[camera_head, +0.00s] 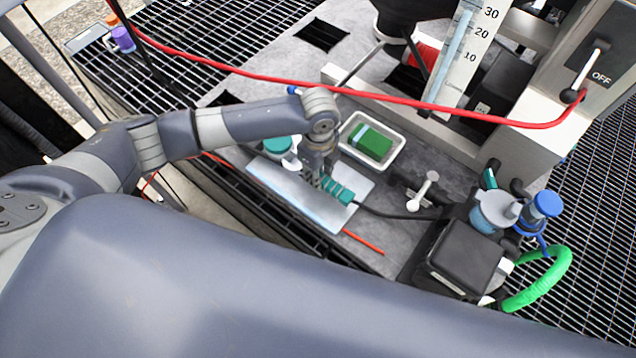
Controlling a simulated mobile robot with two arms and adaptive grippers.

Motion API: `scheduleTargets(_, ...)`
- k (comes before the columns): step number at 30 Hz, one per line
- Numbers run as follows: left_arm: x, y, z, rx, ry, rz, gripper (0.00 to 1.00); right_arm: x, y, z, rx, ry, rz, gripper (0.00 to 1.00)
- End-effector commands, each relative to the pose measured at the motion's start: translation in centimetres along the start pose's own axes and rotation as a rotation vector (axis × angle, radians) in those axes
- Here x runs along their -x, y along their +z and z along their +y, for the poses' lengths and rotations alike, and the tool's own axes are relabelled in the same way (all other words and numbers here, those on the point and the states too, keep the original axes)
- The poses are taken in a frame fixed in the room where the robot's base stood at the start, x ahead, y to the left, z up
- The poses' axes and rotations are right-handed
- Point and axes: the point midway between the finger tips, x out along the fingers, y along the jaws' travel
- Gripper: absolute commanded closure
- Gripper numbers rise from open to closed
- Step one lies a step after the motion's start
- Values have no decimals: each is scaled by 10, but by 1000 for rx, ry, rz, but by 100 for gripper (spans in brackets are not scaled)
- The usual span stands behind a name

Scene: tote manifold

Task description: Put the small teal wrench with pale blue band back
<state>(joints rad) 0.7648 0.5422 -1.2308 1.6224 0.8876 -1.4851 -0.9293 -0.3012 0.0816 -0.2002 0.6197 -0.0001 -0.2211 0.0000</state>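My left gripper (316,176) points down over a pale grey-blue mat (270,182) in the middle of the view. A ribbed teal piece (338,189) lies at its fingertips, on the right side, with a dark cable or rod running from its right end. I cannot tell whether this is the teal wrench, and no pale blue band shows on it. The fingers are small and partly hidden by the wrist, so I cannot tell whether they are open or shut, or whether they touch the teal piece. My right gripper is out of view.
A white tray (398,141) with a green block (373,142) stands behind the mat. A teal-topped round item (276,145) is left of the gripper. A red hose (300,83) crosses above. A black box (462,255), blue-capped container (541,206) and green hose (553,275) crowd the right.

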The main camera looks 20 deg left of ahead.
Motion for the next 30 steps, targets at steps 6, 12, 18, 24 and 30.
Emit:
scheduleTargets(6,-23,-1,0,0,0,1,100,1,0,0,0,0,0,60)
scheduleTargets(12,-50,-1,0,1,-1,0,100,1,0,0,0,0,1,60)
scheduleTargets(18,-56,-1,0,0,-3,0,100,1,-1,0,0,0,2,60)
scheduleTargets(24,-56,-1,0,0,-1,0,54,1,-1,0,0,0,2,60)
scheduleTargets(30,-56,-1,0,0,-2,0,54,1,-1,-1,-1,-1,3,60)
